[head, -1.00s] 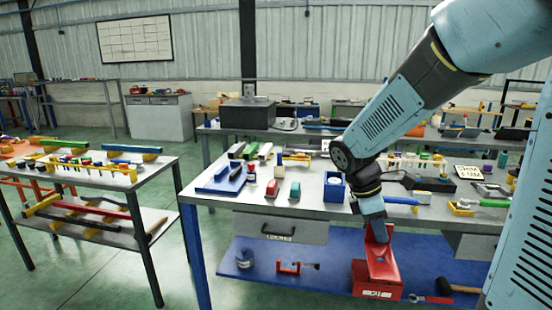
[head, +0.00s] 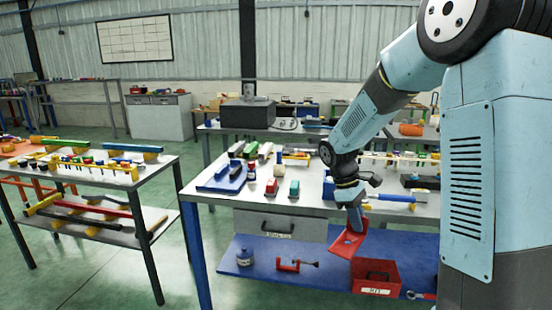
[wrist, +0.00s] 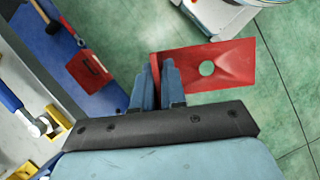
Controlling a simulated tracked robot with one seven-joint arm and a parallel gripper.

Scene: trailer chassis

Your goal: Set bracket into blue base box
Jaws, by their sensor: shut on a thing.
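A red bracket (head: 343,246) with a round hole hangs from my gripper (head: 355,220), in front of the table and above the lower shelf. The wrist view shows my gripper (wrist: 157,82) shut on one upturned end of the bracket (wrist: 235,62), whose holed plate extends to the right over the floor. The blue base box (head: 328,190) stands on the tabletop, behind and above the bracket in the head view. My arm hides much of it, including its inside.
A red box labelled KIT (head: 376,278) sits on the blue lower shelf (head: 325,262); it also shows in the wrist view (wrist: 93,70). A drawer (head: 265,224) hangs under the tabletop. Small red and green blocks (head: 294,189) stand left of the base box.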

